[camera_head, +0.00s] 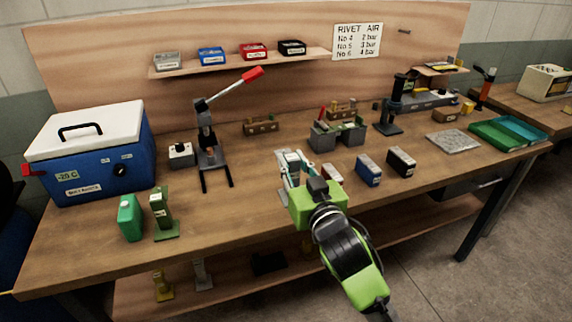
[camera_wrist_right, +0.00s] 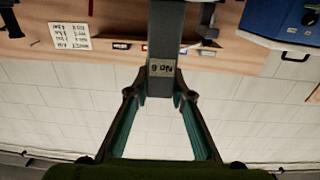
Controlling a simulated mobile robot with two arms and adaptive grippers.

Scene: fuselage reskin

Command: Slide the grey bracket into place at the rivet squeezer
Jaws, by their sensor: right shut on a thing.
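My right gripper (camera_head: 293,178) comes in from the front and is shut on the grey bracket (camera_head: 292,158), above or at the table's front middle. In the right wrist view, which is upside down, the bracket (camera_wrist_right: 165,45) is a grey upright bar with a "No 6" label. The fingertips of my right gripper (camera_wrist_right: 160,98) close on its sides. The likely rivet squeezer (camera_head: 207,145) is a dark lever press with a red-tipped handle, to the left of and behind the bracket. Two dark prongs reach forward from its base. The bracket is apart from it. My left gripper is not in view.
A blue cool box (camera_head: 95,165), a green can (camera_head: 130,217) and a green bracket (camera_head: 161,212) stand at the left. A grey fixture (camera_head: 338,133) and small boxes (camera_head: 369,170) stand right of the bracket. The tabletop between squeezer and bracket looks clear.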

